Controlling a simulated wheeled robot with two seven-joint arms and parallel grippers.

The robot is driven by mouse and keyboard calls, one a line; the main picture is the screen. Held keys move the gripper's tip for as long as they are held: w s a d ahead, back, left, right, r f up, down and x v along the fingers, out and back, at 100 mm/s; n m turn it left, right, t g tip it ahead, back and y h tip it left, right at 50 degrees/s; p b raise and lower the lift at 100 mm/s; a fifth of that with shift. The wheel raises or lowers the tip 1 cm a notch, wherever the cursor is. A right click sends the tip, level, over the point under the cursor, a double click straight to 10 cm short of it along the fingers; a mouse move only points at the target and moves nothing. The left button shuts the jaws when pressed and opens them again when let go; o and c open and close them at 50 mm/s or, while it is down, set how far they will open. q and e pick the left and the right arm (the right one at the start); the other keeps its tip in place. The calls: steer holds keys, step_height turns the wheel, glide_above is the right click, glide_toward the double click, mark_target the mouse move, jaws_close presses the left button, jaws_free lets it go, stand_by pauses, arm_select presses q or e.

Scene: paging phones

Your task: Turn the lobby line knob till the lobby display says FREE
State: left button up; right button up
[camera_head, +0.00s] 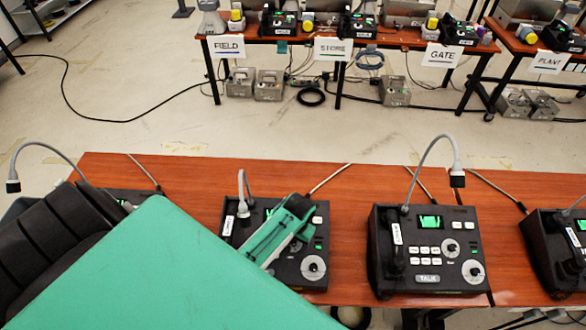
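Several black paging phones stand in a row on the near wooden table. The middle-left phone (301,280) has a silver knob (313,267) at its lower right; my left gripper covers much of its face. The middle-right phone (388,285) shows a small green display (429,223) and two silver knobs, an upper one (451,248) and a lower one (473,271). Name labels and display text are too small to read, so I cannot tell which phone is the lobby one. My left gripper (284,228), teal, is over the middle-left phone; its finger gap is unclear. My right gripper is out of view.
Another phone (548,262) is cut off at the right edge, and one at left is mostly behind my arm. Gooseneck microphones (437,143) rise above the phones. Farther tables carry FIELD (227,46), STORE (333,48), GATE (443,55) and PLANT (549,62) signs.

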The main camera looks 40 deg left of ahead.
mark_target(296, 243)
arm_select(q)
steer(key=shift+o, duration=0.7)
steer(key=shift+r, duration=0.5)
step_height(296, 243, up, 13)
steer(key=d+b, duration=0.1)
steer(key=b, duration=0.2)
steer(key=shift+w+f, duration=0.15)
